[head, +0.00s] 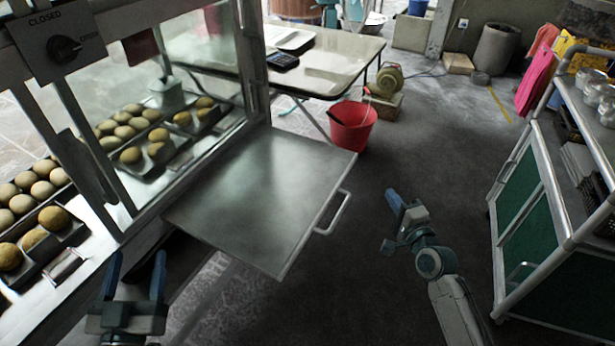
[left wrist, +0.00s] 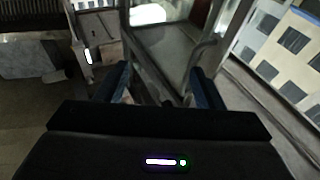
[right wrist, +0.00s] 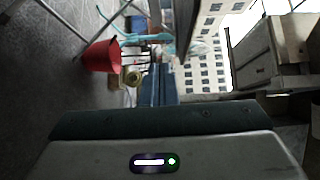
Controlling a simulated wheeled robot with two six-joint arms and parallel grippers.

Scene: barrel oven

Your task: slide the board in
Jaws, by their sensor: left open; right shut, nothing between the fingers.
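The board (head: 265,190) is a flat grey metal sheet that juts out of the glass-sided oven cabinet (head: 120,195) toward the aisle. A pale bar handle (head: 336,214) is on its outer edge. My left gripper (head: 134,278) is open and empty, below and left of the board, near the cabinet front; its fingers also show in the left wrist view (left wrist: 160,88). My right gripper (head: 398,204) is shut and empty, to the right of the handle and apart from it. In the right wrist view its closed fingers (right wrist: 158,86) show with nothing between them.
Trays of round buns (head: 130,130) sit behind the cabinet glass. A red bucket (head: 352,126) stands on the floor beyond the board, by a table (head: 325,62). A green-panelled cart (head: 530,215) stands at the right. The floor between board and cart is clear apart from my right arm.

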